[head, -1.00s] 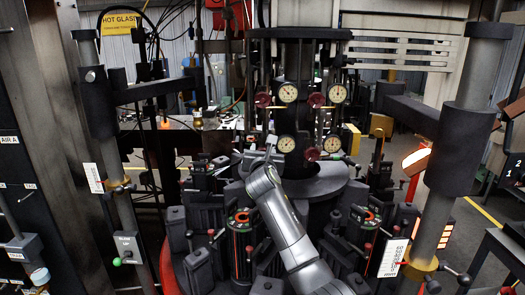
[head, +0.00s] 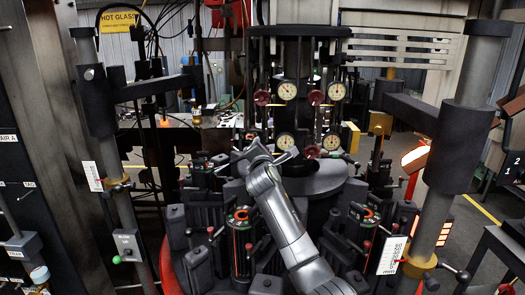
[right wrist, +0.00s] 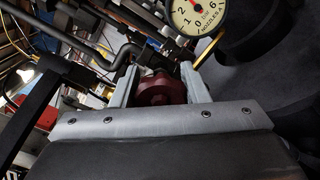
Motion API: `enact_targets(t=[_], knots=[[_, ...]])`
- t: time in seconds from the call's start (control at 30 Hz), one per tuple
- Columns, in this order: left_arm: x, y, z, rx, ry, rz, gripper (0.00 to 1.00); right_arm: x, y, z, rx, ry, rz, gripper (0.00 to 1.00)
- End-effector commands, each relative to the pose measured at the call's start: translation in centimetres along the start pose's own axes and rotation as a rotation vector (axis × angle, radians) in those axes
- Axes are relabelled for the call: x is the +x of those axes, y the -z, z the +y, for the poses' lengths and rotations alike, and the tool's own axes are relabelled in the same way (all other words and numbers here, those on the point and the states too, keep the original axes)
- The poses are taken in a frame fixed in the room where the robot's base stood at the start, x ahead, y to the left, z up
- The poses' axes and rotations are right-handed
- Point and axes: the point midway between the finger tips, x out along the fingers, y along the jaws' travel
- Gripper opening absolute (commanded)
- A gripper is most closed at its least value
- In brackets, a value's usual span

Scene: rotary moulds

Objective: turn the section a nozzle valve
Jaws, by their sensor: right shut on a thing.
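My right gripper (head: 270,152) is at the lower left valve of the gauge cluster in the head view, and the arm hides that valve there. In the right wrist view my right gripper (right wrist: 158,78) has a finger on each side of a dark red round valve knob (right wrist: 160,92) and is shut on it. A white gauge (right wrist: 205,14) beside it carries lettering that seems to read NOZZLES A. In the head view this is likely the lower left gauge (head: 286,143), just right of the gripper. My left gripper is not in view.
Other red valve knobs sit close by: upper left (head: 262,98), upper right (head: 316,98) and lower right (head: 312,152). Dark moulds with small levers (head: 240,220) crowd below my arm. Thick posts (head: 465,130) stand on both sides.

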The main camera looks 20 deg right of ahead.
Motion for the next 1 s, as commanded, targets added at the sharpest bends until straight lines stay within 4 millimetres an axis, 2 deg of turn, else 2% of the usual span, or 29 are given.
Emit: enact_targets(t=[0.6,0.63,0.77,1.0], knots=[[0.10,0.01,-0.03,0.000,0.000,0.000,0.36,0.00,0.11,-0.15,0.042,0.003,0.002,0.18],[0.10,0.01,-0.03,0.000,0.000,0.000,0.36,0.00,0.12,-0.16,0.042,0.003,0.002,0.44],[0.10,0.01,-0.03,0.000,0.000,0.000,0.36,0.00,0.10,-0.13,0.042,0.003,0.002,0.61],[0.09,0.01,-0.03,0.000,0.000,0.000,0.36,0.00,0.04,-0.06,0.041,0.001,0.001,0.63]])
